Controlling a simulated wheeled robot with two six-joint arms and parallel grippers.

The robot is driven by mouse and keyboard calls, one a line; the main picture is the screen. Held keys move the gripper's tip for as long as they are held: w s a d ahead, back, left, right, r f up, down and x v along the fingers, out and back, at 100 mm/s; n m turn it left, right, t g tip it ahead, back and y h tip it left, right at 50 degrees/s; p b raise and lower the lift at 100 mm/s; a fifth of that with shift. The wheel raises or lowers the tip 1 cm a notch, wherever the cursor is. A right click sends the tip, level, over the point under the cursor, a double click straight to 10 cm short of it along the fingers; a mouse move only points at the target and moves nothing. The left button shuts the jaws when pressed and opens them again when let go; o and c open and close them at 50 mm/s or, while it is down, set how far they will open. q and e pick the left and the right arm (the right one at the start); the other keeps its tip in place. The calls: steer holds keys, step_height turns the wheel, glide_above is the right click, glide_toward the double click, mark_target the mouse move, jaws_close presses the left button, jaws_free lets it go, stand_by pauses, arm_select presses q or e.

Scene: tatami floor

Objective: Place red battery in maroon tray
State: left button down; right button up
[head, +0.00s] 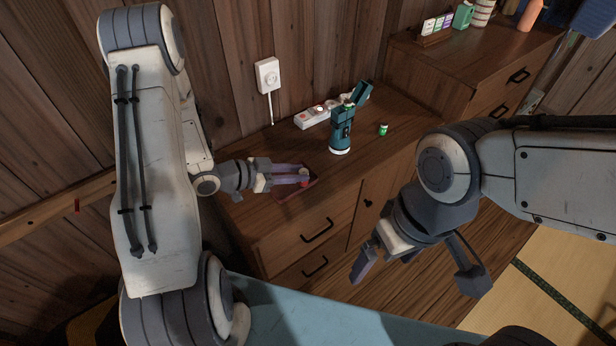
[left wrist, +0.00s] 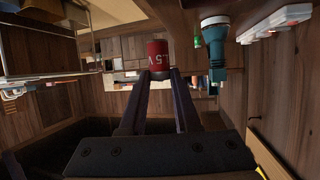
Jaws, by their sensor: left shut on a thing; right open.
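My left gripper (head: 303,177) is shut on the red battery, low over the front-left part of the cabinet top. In the left wrist view the red battery (left wrist: 157,54) with "1.5 V" lettering sits between my left fingertips (left wrist: 160,76). In the head view only a bit of it shows at the fingertips. The maroon tray (head: 290,192) lies on the cabinet top under my left fingers, partly hidden by them. Whether the battery touches it I cannot tell. My right gripper (head: 416,278) is open and empty, in front of the cabinet.
A teal flashlight (head: 341,134) stands on the cabinet top (head: 362,150), right of the tray. A small green battery (head: 383,129) stands beside it. A white power strip (head: 310,118) lies behind. A wall outlet (head: 267,76) is above. A higher cabinet with items stands at the right.

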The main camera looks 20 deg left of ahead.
arm_select(q)
steer(key=w+d+r+n+t+y+b, duration=0.2)
steer(key=d+b, duration=0.3)
steer(key=d, duration=0.1)
steer(key=b, duration=0.1)
glide_above(285, 186)
steer(key=shift+n, duration=0.3)
step_height(285, 186, down, 6)
steer(key=shift+r, duration=0.1)
steer(key=shift+f, duration=2.1)
steer(key=shift+b, duration=0.3)
steer(key=shift+f, duration=0.2)
steer(key=c, duration=0.6)
jaws_free()
steer(key=shift+r, duration=0.2)
